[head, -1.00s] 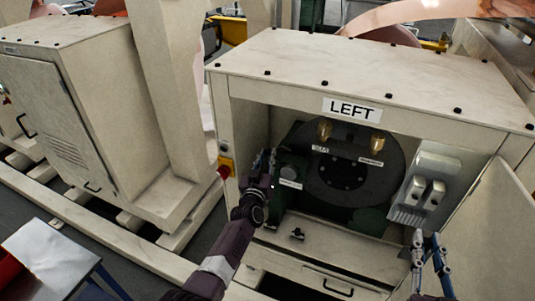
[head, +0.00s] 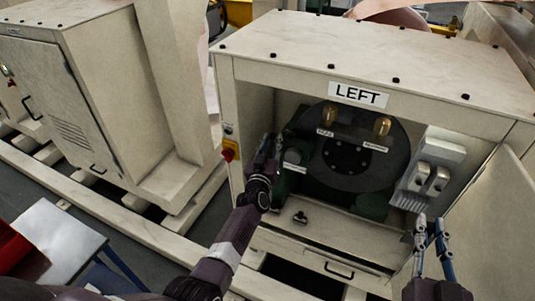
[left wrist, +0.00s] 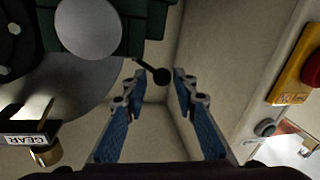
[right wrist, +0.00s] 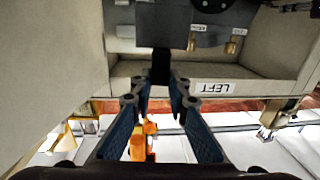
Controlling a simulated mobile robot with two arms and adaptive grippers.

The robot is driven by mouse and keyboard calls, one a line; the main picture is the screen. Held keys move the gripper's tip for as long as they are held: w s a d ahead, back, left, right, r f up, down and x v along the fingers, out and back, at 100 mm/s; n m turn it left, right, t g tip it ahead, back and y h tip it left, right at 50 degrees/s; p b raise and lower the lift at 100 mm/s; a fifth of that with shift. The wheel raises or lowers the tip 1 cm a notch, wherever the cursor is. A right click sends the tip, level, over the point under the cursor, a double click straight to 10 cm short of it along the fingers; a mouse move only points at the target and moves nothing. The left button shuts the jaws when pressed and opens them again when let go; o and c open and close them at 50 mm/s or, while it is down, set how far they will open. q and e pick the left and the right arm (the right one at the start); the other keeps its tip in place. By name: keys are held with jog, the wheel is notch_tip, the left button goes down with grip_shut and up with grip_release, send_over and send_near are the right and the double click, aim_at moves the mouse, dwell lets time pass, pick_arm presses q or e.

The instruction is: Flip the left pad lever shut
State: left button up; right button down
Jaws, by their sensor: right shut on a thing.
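A thin black lever with a round knob (left wrist: 161,76) shows in the left wrist view, between and just beyond my left fingertips. I cannot tell whether they touch it. My left gripper (head: 267,146) is open, with its fingers (left wrist: 152,86) apart, at the left side of the opening in the cabinet marked LEFT (head: 358,95). In the head view it covers that spot, and I cannot make out the lever. My right gripper (head: 430,228) is at the opening's lower right. Its fingers (right wrist: 158,86) are shut on a dark bar (right wrist: 161,66).
Inside the cabinet are a dark disc (head: 360,160), brass knobs (head: 382,126) and a grey switch box (head: 430,172). A red emergency button (head: 228,155) is on the left post. An open door panel (head: 490,215) stands at the right. A second cabinet (head: 70,100) is at left.

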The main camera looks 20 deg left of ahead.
pick_arm(q)
jog(key=s+d, duration=0.1)
jog(key=s, duration=1)
jog(key=shift+d, duration=0.1)
jog(key=s+d+f+m+g+h+b, duration=0.1)
jog(key=s+d+f+g, duration=0.15)
jog(key=s+f, duration=0.65)
jog(key=s+d+f+m+g+h+b, duration=0.1)
jog(key=s+f+m+g, duration=0.15)
jog(key=f, duration=1.25)
jog(key=s+d+f+g+h+b, duration=0.1)
jog(key=s+d+f+g, duration=0.15)
jog(key=s+f, duration=0.7)
jog(key=s+a+f+g+b, duration=0.1)
jog(key=s+a+f+g, duration=0.1)
jog(key=s+f, duration=0.5)
jog(key=s+a+f+m+g+b, duration=0.1)
jog(key=s+a+f+g, duration=0.2)
jog(key=s+f, duration=0.5)
jog(key=s+a+f+m+g+b, duration=0.1)
jog(key=s+f+g, duration=0.3)
jog(key=s, duration=1.7)
notch_tip(320, 180, down, 4)
jog(key=shift+s+a+f+y, duration=0.25)
jog(key=shift+a+y, duration=0.15)
jog(key=shift+a, duration=0.5)
